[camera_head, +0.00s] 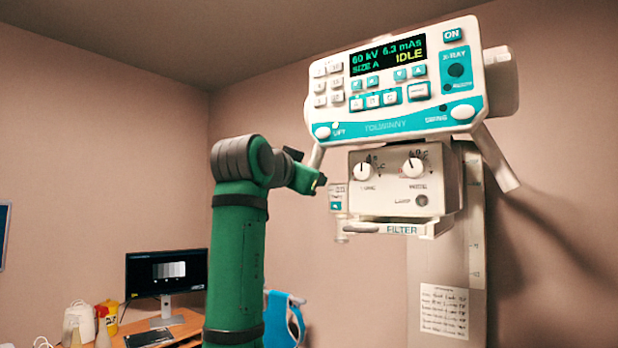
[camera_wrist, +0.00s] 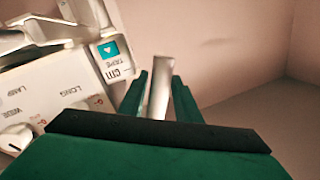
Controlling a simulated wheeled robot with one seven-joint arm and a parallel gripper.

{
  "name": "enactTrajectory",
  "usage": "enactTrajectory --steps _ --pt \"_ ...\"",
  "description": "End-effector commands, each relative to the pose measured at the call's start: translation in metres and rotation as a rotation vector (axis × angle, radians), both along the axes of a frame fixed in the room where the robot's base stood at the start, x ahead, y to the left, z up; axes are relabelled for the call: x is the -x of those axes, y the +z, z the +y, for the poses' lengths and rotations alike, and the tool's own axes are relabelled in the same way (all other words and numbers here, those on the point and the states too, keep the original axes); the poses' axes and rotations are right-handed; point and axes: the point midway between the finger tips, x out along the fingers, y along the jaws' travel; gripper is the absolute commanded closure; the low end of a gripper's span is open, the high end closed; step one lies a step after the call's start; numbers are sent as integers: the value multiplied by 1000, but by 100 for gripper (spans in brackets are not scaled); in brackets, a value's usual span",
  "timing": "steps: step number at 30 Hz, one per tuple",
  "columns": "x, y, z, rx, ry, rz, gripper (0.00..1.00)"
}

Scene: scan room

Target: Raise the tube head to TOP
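The tube head has a white and teal console (camera_head: 398,82) whose display (camera_head: 388,54) reads 60 kV, 6.3 mAs, SIZE A and IDLE. Below it is a box with two knobs (camera_head: 403,183), also seen in the wrist view (camera_wrist: 48,108). My green gripper (camera_head: 320,183) is by the lower end of the tube head's left handle (camera_head: 316,156). In the wrist view my gripper (camera_wrist: 159,80) has a pale bar (camera_wrist: 160,88), apparently this handle, between its fingers. The fingers look open around it, with narrow gaps. The bar's lower end is hidden by my gripper.
The right handle (camera_head: 497,158) is free. A tape unit (camera_head: 337,197) with a teal label hangs close to my gripper. Behind the tube head stands a column (camera_head: 474,225) with a scale and a paper sheet (camera_head: 444,311). A desk with a monitor (camera_head: 166,271) is at lower left.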

Motion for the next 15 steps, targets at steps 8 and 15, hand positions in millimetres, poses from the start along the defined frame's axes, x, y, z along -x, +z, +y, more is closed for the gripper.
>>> enactTrajectory --steps 8,15 --pt "10 0 6 0 1 0 70" --pt "50 0 24 -1 2 -3 70"
